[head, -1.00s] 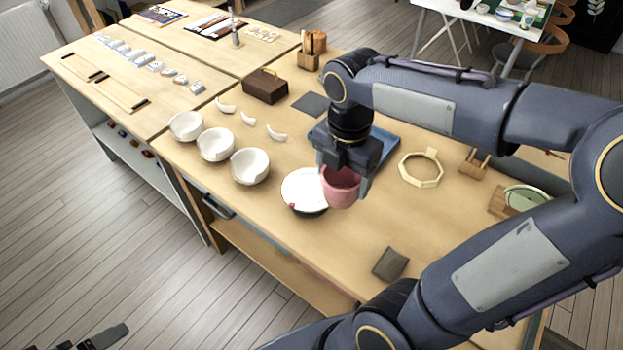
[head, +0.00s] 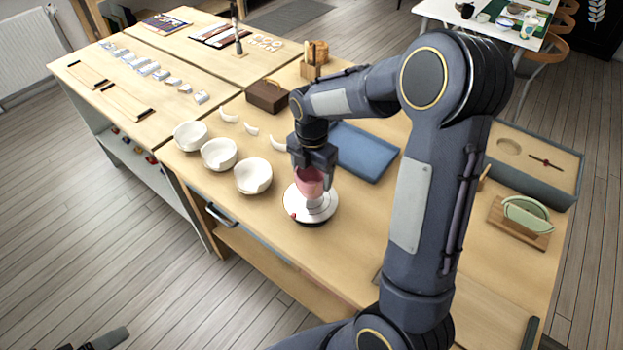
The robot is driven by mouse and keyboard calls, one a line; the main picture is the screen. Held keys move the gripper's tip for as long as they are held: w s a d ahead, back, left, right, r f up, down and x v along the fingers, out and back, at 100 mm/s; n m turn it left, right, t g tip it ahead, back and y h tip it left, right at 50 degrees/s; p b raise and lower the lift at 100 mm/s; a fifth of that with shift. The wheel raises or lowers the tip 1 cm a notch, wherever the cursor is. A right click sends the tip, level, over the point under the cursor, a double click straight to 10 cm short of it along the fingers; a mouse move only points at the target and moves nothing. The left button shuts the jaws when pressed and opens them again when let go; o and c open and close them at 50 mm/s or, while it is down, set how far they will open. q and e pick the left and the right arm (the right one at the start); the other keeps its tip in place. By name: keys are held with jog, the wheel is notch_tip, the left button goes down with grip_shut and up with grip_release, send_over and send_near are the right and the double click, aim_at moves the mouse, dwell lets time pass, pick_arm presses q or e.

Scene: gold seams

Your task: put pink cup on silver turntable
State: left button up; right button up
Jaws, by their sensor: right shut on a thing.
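The pink cup (head: 309,181) is upright in my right gripper (head: 312,175), whose fingers are shut on it from above. The silver turntable (head: 294,207) is a round disc on the table, with a small red mark at its left edge. The cup is over the middle of the disc and hides part of it. I cannot tell whether the cup's base touches the disc. A dark part at the bottom left edge looks like my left gripper (head: 103,339); its fingers are not clear.
Several white bowls (head: 253,176) stand in a row left of the turntable, with white shards (head: 278,144) behind them. A blue tray (head: 362,152) lies behind and right. A brown box (head: 267,96) is further back. My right arm hides much of the table's right side.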

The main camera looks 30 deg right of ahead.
aim_at(311, 181)
jog(key=shift+w+f, duration=0.1)
jog(key=shift+f, duration=1.6)
jog(key=shift+f, duration=0.1)
jog(key=o, duration=0.9)
jog(key=shift+o, duration=0.2)
